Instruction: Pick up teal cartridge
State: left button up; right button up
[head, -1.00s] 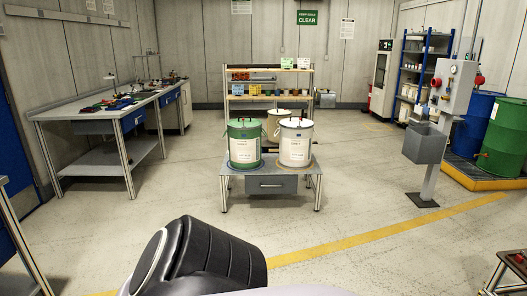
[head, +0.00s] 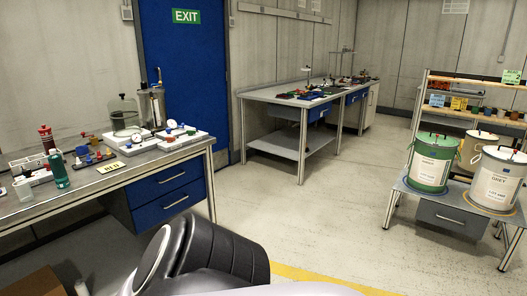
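A teal cylinder that looks like the teal cartridge (head: 58,169) stands upright on the left workbench (head: 120,182), near its front edge at the far left of the head view. A red cylinder (head: 46,138) stands just behind it, close to a light-coloured rack or block. Neither of my grippers is in view, so I cannot see whether they are open or shut.
The left bench also holds gauges, small coloured parts and a yellow label (head: 110,167). A blue door (head: 186,70) is behind it. A second bench (head: 273,105) stands at the back. A low table with a green drum (head: 431,165) and a grey-white drum (head: 497,182) is right. Floor between is clear.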

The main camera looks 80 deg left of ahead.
aim_at(56, 162)
jog(key=j+u, duration=0.2)
jog(key=u, duration=1.05)
jog(key=j+u, duration=0.15)
jog(key=u, duration=0.2)
jog(key=j+u, duration=0.2)
jog(key=u, duration=0.2)
jog(key=j+u, duration=0.15)
jog(key=u, duration=0.2)
jog(key=i+j+u, duration=0.2)
jog(key=u, duration=0.25)
jog(key=i+j+u, duration=0.3)
jog(key=u, duration=0.15)
jog(key=i+j+u, duration=0.1)
jog(key=i, duration=0.25)
jog(key=i+j, duration=0.25)
jog(key=i+j+u, duration=0.05)
